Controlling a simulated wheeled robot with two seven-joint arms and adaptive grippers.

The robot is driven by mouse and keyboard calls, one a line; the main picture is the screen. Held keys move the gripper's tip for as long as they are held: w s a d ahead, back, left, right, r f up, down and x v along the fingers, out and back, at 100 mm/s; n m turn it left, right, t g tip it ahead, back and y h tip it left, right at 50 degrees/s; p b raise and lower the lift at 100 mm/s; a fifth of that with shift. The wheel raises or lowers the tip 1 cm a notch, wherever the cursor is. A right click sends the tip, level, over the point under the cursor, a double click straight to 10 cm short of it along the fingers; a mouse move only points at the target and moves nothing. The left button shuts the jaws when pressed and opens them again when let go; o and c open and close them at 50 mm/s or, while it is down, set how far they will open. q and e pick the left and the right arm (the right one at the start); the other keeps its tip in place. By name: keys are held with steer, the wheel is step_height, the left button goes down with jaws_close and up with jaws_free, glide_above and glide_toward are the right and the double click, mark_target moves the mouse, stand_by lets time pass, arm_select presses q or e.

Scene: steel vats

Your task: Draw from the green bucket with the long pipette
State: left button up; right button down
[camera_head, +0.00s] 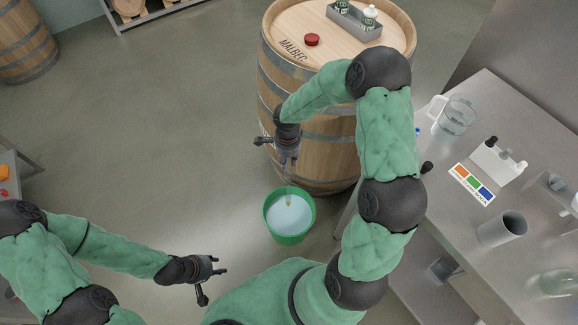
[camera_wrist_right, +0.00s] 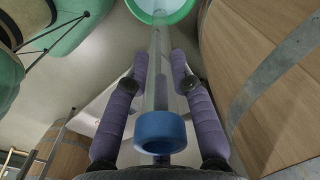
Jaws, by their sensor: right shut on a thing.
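The green bucket (camera_head: 290,239) stands on the floor in front of the barrel, with pale liquid inside. Its green rim also shows at the top of the right wrist view (camera_wrist_right: 187,12). My right gripper (camera_head: 287,158) is above the bucket and points down. In the right wrist view its purple fingers are shut on the long pipette (camera_wrist_right: 158,92), a clear tube with a blue collar (camera_wrist_right: 160,130). The tube runs towards the bucket; I cannot tell whether its tip is in the liquid. My left gripper (camera_head: 216,283) is open and empty, low and left of the bucket.
A wooden barrel (camera_head: 283,98) stands behind the bucket, with a grey tray (camera_head: 354,28) and a red cap (camera_head: 312,40) on top. A steel table (camera_head: 462,225) at right holds a beaker jug (camera_head: 457,115), a colour card (camera_head: 471,184) and a steel cup (camera_head: 502,229). Floor left of the bucket is clear.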

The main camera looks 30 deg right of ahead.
mark_target(289, 196)
steer(key=shift+s+d+f+m, duration=0.1)
steer(key=shift+d+f+m, duration=0.15)
steer(key=shift+f+m, duration=0.4)
steer(key=shift+b, duration=0.6)
steer(key=shift+f+b, duration=1.85)
steer(key=shift+b, duration=0.25)
steer(key=shift+f+b, duration=0.8)
steer(key=shift+f, duration=11.3)
